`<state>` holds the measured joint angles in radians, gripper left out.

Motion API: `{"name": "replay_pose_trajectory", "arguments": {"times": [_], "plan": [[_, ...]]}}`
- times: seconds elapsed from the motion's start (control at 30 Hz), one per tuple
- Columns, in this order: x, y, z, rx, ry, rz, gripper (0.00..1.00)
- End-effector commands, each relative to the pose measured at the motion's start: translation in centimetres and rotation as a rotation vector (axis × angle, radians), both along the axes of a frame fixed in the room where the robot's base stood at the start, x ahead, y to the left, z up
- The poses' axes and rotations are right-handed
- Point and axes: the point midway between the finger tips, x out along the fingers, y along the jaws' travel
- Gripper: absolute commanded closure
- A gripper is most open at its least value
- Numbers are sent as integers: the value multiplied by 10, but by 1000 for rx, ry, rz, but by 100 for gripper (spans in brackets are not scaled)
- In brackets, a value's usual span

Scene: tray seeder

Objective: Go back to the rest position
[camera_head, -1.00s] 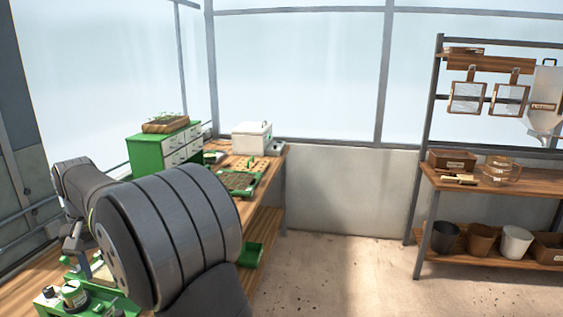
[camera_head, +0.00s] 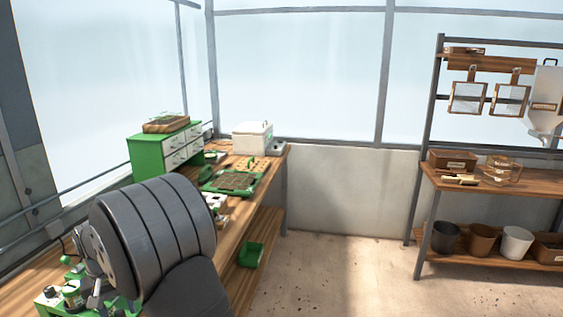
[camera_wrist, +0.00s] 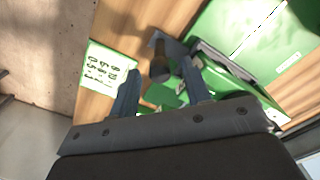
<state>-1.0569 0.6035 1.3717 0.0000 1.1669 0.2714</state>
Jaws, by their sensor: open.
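My gripper (camera_wrist: 161,84) shows in the wrist view with its two fingers apart and nothing held between them. Beyond the fingers lie a dark cylindrical part (camera_wrist: 160,66), a white card with dark markings (camera_wrist: 108,68) and green equipment (camera_wrist: 236,30) on the wooden bench. I cannot tell how far the fingers are from these. In the head view my large grey arm joint covers the lower left, and the fingers are hidden.
The wooden bench (camera_head: 226,223) carries a green-and-white drawer cabinet (camera_head: 166,149), a green tray of soil (camera_head: 234,182) and a white box (camera_head: 252,138). A green bin (camera_head: 251,254) sits on the lower shelf. A shelf rack (camera_head: 498,180) stands right; the floor between is clear.

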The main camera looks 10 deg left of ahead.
Motion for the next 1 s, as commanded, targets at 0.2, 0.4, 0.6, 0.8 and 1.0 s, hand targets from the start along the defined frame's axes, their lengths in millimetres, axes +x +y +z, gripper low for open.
{"name": "replay_pose_trajectory", "arguments": {"times": [0.2, 0.4, 0.6, 0.8, 1.0], "plan": [[-41, 0, -4, 1, -1, 5, 56], [-81, 1, -4, 2, -1, 5, 56], [-121, 1, -4, 3, 0, 5, 56], [-161, 1, -4, 4, 0, 5, 56], [-201, 1, -4, 4, -1, 5, 56]]}}
